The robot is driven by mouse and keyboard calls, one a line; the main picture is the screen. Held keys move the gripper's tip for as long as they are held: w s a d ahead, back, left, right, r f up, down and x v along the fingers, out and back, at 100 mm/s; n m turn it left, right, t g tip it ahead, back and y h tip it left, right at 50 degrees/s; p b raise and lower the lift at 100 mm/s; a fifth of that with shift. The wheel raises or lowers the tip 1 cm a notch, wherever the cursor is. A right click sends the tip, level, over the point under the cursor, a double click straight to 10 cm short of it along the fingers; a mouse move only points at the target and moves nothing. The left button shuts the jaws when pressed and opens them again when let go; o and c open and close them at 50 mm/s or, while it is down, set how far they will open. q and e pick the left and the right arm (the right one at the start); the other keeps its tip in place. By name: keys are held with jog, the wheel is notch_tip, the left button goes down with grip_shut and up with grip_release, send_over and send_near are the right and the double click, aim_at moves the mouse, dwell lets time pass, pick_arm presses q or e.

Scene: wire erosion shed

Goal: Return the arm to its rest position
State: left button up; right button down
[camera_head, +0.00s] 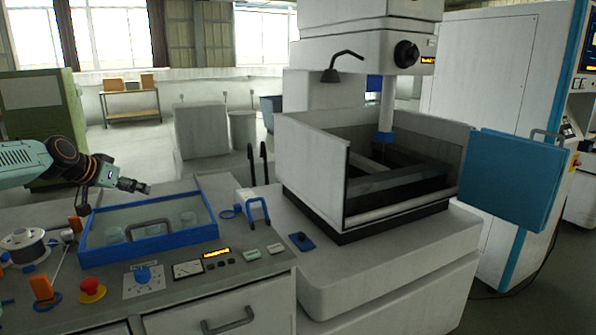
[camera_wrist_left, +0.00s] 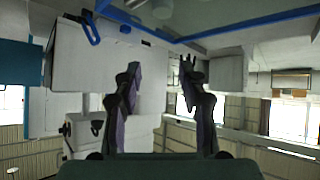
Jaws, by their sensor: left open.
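My left arm comes in from the left of the head view, and its gripper (camera_head: 136,187) hangs in the air over the back left part of the bench console. In the left wrist view the two dark fingers of my left gripper (camera_wrist_left: 158,72) stand apart with nothing between them. The gripper holds nothing. My right arm and right gripper are not in view.
Below and right of the gripper is a blue-framed clear lid (camera_head: 148,257) with a grey handle. An orange lever (camera_head: 42,288), a red button (camera_head: 92,288) and a spool (camera_head: 24,243) stand at the left. The erosion machine (camera_head: 310,170) has its blue door (camera_head: 508,180) open.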

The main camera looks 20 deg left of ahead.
pick_arm(q)
jog(key=w+d+t, duration=0.1)
jog(key=w+d, duration=0.5)
jog(key=d, duration=0.5)
jog(key=s+d+f+n+g+h+b, duration=0.1)
jog(key=s+d+f+b, duration=0.1)
jog(key=d+f, duration=0.9)
jog(key=s+d+f+n+g+h+b, duration=0.1)
jog(key=s+d+f+b, duration=0.1)
jog(key=d+f, duration=0.9)
jog(key=s+d+f+g+b, duration=0.1)
jog(key=s+d+f+g, duration=0.1)
jog(key=s+d+f, duration=0.5)
jog(key=s+d+f+g+b, duration=0.15)
jog(key=s+d+f, duration=0.25)
jog(key=s, duration=0.4)
jog(key=s+d+f+m+g+b, duration=0.1)
jog(key=s+f+g, duration=0.1)
jog(key=s, duration=0.5)
jog(key=s+d+f+m+g+b, duration=0.1)
jog(key=s+f+g, duration=0.1)
jog(key=s+f, duration=0.3)
jog(key=s+d+f+m+g+y, duration=0.1)
jog(key=s+d+f+g, duration=0.1)
jog(key=s, duration=0.8)
jog(key=shift+s+f+m+b, duration=0.3)
jog(key=shift+s+f+b, duration=0.1)
jog(key=shift+f, duration=0.5)
jog(key=shift+s+d, duration=0.1)
jog(key=shift+d, duration=0.05)
